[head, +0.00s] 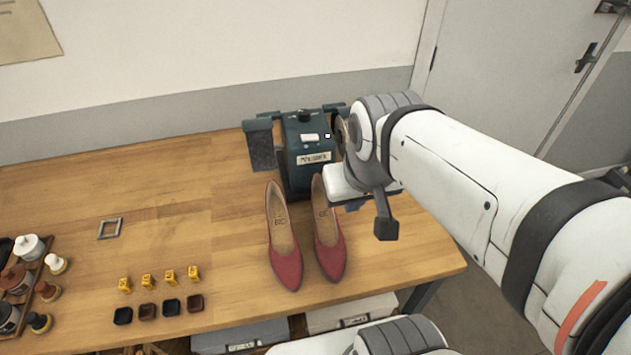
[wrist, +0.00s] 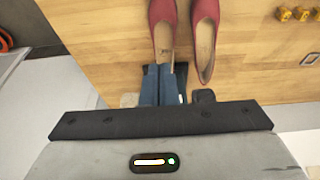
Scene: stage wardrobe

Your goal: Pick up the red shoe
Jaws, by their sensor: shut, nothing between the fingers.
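Two red pointed flat shoes with tan insides stand side by side on the wooden table, toes toward the front edge. The left shoe (head: 287,268) and the right shoe (head: 331,260) have their heels by the teal machine. In the wrist view they are turned around: the right shoe (wrist: 162,11) is at left and the left shoe (wrist: 206,11) at right. My gripper (head: 385,220) is above the table, right of the right shoe and apart from both. It is shut and empty.
The teal machine (head: 308,180) stands close behind the shoes, partly hidden by my arm. Several yellow markers (head: 170,276) and dark square dishes (head: 172,306) lie left of the shoes, with a metal frame (head: 110,228) farther left. The table's (head: 190,200) back left is clear.

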